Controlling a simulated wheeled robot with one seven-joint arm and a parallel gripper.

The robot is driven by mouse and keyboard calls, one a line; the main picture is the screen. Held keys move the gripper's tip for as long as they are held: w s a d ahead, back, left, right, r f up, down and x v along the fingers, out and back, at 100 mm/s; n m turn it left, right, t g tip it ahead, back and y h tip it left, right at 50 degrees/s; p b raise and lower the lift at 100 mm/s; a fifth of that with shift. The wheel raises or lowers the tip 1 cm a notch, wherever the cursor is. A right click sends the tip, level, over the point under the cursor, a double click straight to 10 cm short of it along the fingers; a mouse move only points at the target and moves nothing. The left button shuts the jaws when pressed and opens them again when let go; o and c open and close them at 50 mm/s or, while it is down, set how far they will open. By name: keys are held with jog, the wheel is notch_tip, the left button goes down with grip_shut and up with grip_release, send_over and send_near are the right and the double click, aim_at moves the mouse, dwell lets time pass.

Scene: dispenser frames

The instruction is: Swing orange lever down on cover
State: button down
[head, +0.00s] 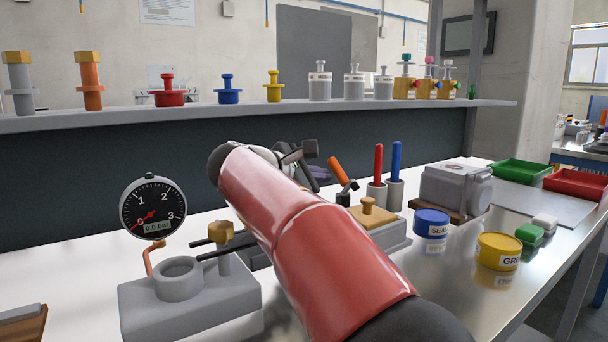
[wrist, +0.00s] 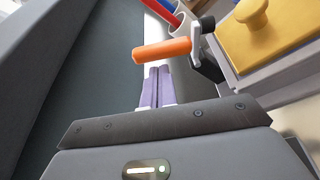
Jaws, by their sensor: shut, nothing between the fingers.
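The orange lever (head: 338,168) sits behind the yellow cover (head: 383,217) and tilts up to the left from a dark pivot. In the wrist view the lever (wrist: 165,50) lies across, just past the fingertips, with its silver bracket on a black block at the right. The cover (wrist: 285,40) with its round knob is at the upper right there. My gripper (head: 322,172) is mostly hidden behind my red arm in the head view. In the wrist view its purple fingers (wrist: 156,72) are together and empty, pointing at the lever. I cannot tell if they touch it.
Red and blue handles stand in grey holders (head: 376,196) right of the lever. A grey pump-like block (head: 456,187) is farther right, with a blue tin (head: 431,224) and yellow tin (head: 498,252) in front. A pressure gauge (head: 153,207) stands at the left. A shelf (head: 250,112) runs behind.

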aim_at(341, 172)
jog(key=shift+x, duration=0.8)
jog(key=shift+s+r+m+t+b, duration=0.1)
jog(key=shift+s+m+t+b, duration=0.15)
jog(key=shift+m+b, duration=0.45)
jog(key=m+b, duration=0.1)
jog(key=s+d+m+t+b, duration=0.1)
jog(key=b, duration=0.1)
jog(key=shift+r, duration=0.35)
jog(key=shift+s+d+r, duration=0.2)
jog(key=shift+s+r, duration=0.05)
jog(key=shift+s, duration=0.2)
jog(key=shift+s+d, duration=0.2)
jog(key=shift+s, duration=0.05)
jog(key=shift+s+d, duration=0.15)
jog(key=shift+s, duration=0.05)
